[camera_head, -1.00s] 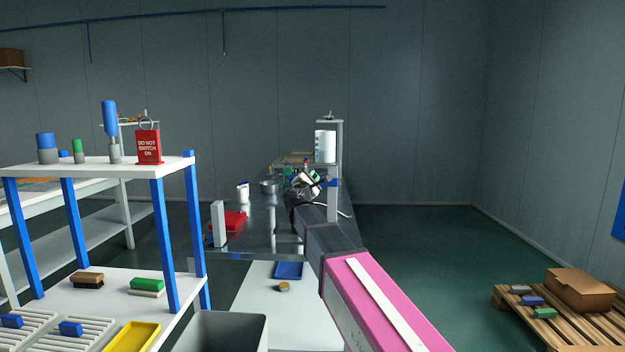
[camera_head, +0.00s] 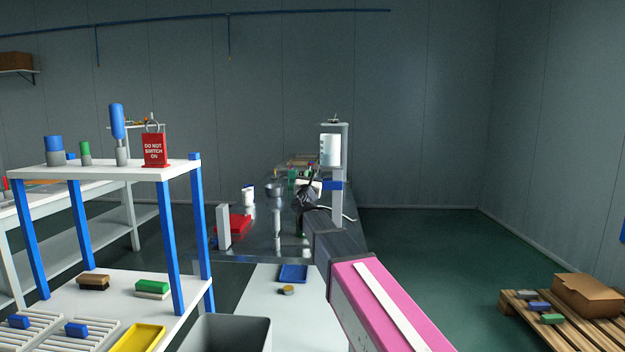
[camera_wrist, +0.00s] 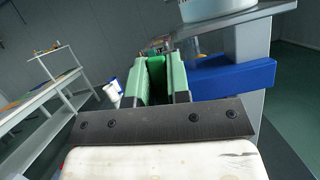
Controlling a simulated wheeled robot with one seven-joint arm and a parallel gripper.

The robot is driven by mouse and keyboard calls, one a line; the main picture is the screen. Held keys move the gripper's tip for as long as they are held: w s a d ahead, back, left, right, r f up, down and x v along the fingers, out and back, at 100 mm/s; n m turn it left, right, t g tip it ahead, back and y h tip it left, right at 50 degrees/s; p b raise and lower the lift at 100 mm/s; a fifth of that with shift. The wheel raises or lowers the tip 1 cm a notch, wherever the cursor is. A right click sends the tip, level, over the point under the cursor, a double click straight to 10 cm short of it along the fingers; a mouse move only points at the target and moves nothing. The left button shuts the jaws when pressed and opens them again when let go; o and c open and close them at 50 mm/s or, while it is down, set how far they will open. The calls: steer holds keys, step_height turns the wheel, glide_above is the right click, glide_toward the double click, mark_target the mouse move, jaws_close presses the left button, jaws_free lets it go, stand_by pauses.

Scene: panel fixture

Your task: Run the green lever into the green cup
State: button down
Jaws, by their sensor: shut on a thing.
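My gripper (camera_wrist: 156,82) shows in the wrist view as two pale green fingers. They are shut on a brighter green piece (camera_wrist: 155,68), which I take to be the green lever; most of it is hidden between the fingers. In the head view my gripper (camera_head: 312,186) is at the far end of my arm, just left of the grey post, too small to show its grip. A small green thing (camera_head: 291,174) stands just left of it on the dark bench. I cannot tell whether that is the green cup; no cup shows clearly in the wrist view.
The grey post (camera_head: 338,205) carries a white container (camera_head: 330,150) and a blue block (camera_wrist: 232,78), close right of my gripper. A red tray (camera_head: 235,224) and a white upright block (camera_head: 223,227) are on the bench. A white rack (camera_head: 120,172) stands at the left.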

steer(key=shift+a+n+y, duration=0.25)
steer(key=shift+n+y, duration=0.35)
steer(key=shift+n, duration=0.5)
steer(key=c, duration=1.1)
jaws_free()
steer(key=v, duration=1.1)
